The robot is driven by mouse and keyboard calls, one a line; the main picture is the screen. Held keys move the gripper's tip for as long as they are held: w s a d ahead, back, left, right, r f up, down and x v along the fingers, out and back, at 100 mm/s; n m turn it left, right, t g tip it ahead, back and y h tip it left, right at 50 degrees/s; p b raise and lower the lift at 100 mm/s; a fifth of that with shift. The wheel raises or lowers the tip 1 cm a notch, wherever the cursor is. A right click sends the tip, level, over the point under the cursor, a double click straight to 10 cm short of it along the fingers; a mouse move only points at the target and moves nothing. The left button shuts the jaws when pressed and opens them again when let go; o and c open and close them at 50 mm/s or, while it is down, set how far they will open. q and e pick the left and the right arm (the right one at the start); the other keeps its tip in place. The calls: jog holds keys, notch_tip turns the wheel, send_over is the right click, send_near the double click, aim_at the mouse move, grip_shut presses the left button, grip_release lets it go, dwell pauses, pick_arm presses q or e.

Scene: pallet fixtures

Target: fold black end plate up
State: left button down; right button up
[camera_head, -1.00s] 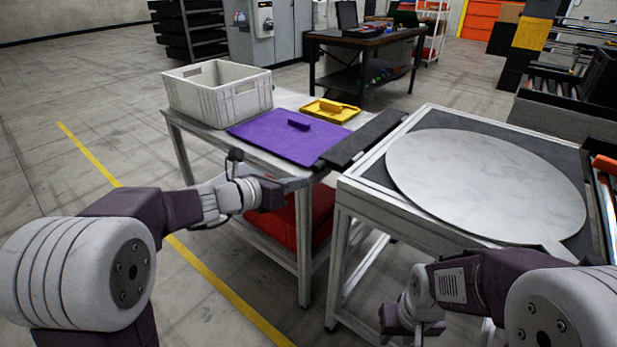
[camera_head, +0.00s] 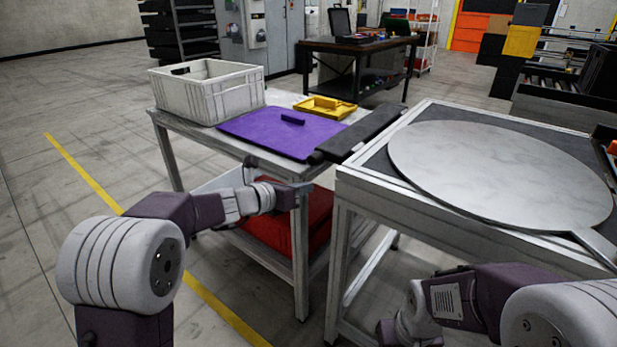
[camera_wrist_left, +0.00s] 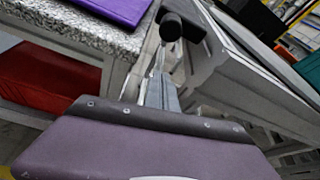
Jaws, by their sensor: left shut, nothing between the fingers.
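The black end plate (camera_head: 362,134) lies flat, bridging from the purple panel's side toward the right-hand table in the head view. Its near end has a round black roller-like edge, which also shows at the top of the left wrist view (camera_wrist_left: 172,27). My left gripper (camera_head: 305,187) is shut and empty, below and in front of the plate's near end, by the left table's front corner. In the left wrist view its shut fingers (camera_wrist_left: 160,92) point toward the plate's round end, apart from it. My right gripper (camera_head: 405,335) is low in the head view, partly cut off; its fingers are unclear.
The purple panel (camera_head: 265,138) has a small purple handle. A grey crate (camera_head: 215,100) and yellow tray (camera_head: 312,108) sit on the left table. A red bin (camera_head: 270,230) is below. The right table (camera_head: 385,185) carries a large round disc (camera_head: 500,165).

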aim_at(312, 161)
pick_arm(q)
jog(key=w+r, duration=0.1)
jog(key=w+d+r+p, duration=0.1)
jog(key=w+r, duration=0.1)
jog(key=shift+d, duration=0.15)
jog(key=shift+r+m, duration=0.3)
jog(key=shift+m, duration=0.1)
dwell(0.6)
notch_tip(312, 161, up, 2)
jog(key=m+t+y+b, duration=0.1)
jog(key=m+b, duration=0.1)
jog(key=m, duration=0.1)
jog(key=shift+r+t+y, duration=0.1)
jog(key=shift+t+y, duration=0.2)
jog(key=shift+y, duration=0.1)
jog(key=r+m+b, duration=0.1)
jog(key=m+t+y+b, duration=0.1)
jog(key=shift+s+d+r+m, duration=0.15)
jog(key=shift+r+m, duration=0.25)
jog(key=shift+s+d+r+m+t+y+b, duration=0.3)
jog(key=shift+d+r+m+t+b, duration=0.2)
jog(key=shift+m+b, duration=0.55)
jog(key=shift+s+d+r+m+t+y+b, duration=0.15)
jog(key=shift+s+d+r+m+t+b, duration=0.4)
jog(key=shift+m, duration=0.8)
jog(key=shift+s+d+r+m+t+y+b, duration=0.25)
jog(key=shift+r+m+t+b, duration=0.3)
jog(key=shift+m+b, duration=0.6)
jog(key=shift+d, duration=0.1)
